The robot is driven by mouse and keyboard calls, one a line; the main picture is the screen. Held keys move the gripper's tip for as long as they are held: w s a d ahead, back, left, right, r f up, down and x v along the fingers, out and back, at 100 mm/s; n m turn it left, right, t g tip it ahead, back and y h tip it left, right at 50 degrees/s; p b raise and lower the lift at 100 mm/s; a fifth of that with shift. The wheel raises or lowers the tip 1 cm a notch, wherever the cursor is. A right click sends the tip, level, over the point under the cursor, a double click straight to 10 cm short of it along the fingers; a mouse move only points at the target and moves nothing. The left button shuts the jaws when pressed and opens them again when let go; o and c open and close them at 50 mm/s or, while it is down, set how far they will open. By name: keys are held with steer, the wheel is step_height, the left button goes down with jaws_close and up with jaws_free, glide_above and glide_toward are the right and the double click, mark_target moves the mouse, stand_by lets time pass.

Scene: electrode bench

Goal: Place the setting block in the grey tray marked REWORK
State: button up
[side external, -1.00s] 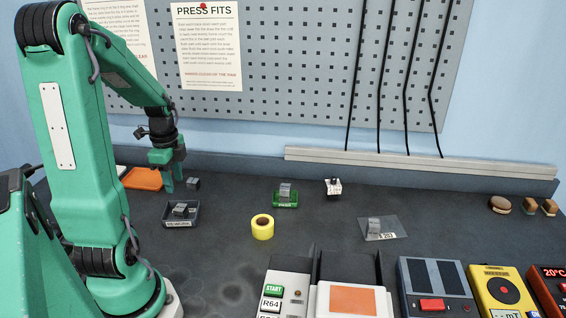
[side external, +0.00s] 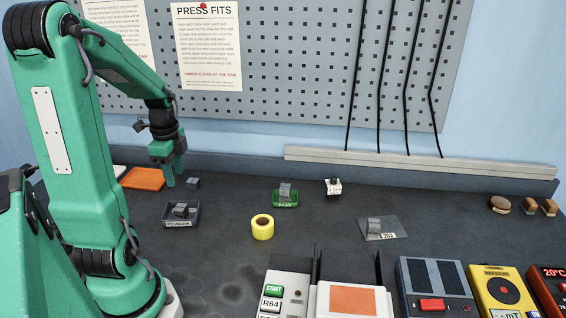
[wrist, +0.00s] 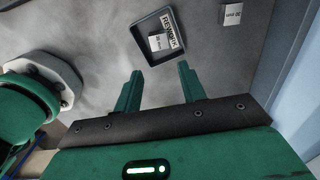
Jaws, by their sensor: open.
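The grey tray (side external: 181,223) stands left of centre on the bench; its REWORK label (wrist: 172,29) reads in the wrist view. A small grey block (side external: 180,209) lies inside it, and also shows in the wrist view (wrist: 157,42). A second grey block (side external: 193,183) lies on the bench behind the tray, with a label (wrist: 233,14) too small to read. I cannot tell by marking which is the setting block. My gripper (side external: 174,179) is open and empty, above the bench behind the tray; its fingers (wrist: 160,68) are apart with nothing between them.
A green tray (side external: 285,203) holds a grey block (side external: 285,190). Another block (side external: 374,225) sits on a clear sheet (side external: 390,228). A yellow tape roll (side external: 262,227) stands between. An orange tray (side external: 142,179) is at the back left. Instruments (side external: 435,286) line the front right.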

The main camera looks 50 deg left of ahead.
steer(key=w+d+r+n+t, duration=0.1)
steer(key=d+r+n, duration=0.3)
steer(key=d, duration=0.8)
steer(key=w+d+r+n+t, duration=0.1)
steer(key=d+r+n+t, duration=0.3)
steer(key=d+r, duration=0.3)
steer(key=d, duration=0.5)
steer(key=shift+w+d+r+n, duration=0.15)
steer(key=shift+d+n, duration=0.25)
